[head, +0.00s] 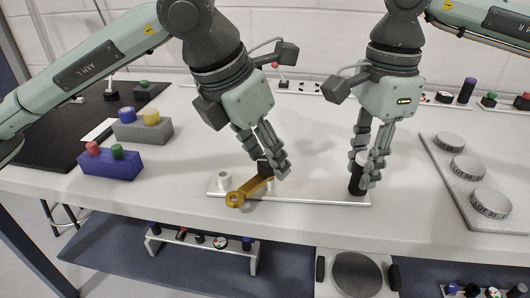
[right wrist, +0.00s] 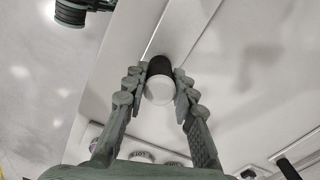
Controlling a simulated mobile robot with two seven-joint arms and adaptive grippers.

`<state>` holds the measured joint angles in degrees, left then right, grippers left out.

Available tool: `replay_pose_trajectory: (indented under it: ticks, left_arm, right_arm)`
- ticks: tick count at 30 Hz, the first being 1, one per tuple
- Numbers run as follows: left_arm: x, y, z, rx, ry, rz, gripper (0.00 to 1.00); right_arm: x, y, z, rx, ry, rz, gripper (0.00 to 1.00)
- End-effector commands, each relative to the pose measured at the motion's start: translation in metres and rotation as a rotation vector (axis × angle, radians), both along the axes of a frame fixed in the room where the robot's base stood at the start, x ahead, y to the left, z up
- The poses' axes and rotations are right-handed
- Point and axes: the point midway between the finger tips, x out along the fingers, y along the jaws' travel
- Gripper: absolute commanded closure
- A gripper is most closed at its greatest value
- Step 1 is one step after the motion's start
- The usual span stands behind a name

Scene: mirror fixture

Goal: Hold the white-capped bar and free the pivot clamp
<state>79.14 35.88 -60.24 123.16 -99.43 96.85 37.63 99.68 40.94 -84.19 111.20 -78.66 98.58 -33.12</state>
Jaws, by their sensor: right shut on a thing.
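A black bar with a white cap (head: 357,185) stands upright at the right end of a pale flat plate (head: 310,196). My right gripper (head: 367,174) points down and is shut on it. In the right wrist view the white cap (right wrist: 159,90) sits between my right fingers (right wrist: 160,78). A brass pivot clamp (head: 248,188) with a ring end lies slanted near the plate's left end, beside a small white post (head: 224,180). My left gripper (head: 271,170) is at the clamp's upper end, by a black block. The fingers hide whether it grips anything.
A purple block (head: 110,165) and grey block (head: 143,132) with coloured pegs stand left. A tray (head: 480,212) of round labelled discs is at right. Below the table's front edge are a low rack (head: 200,240) and a round-topped stand (head: 356,274).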

Motion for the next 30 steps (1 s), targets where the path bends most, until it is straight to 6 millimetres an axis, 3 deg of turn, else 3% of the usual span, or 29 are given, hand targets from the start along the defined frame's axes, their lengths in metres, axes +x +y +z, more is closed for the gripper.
replay_pose_trajectory:
  ticks: [11,24,30]
  left_arm:
    - [-0.001,0.001,0.005,-0.001,-0.002,0.0,0.5]
    - [-0.023,0.024,0.083,-0.001,-0.005,0.0,0.5]
    - [-0.031,0.03,0.106,0.0,-0.001,0.0,0.5]
  right_arm:
    - [0.0,0.0,0.0,0.0,-0.001,0.0,1.0]
    - [0.0,0.0,0.0,0.0,-0.001,0.0,1.0]
    - [0.0,0.0,0.0,0.0,-0.001,0.0,1.0]
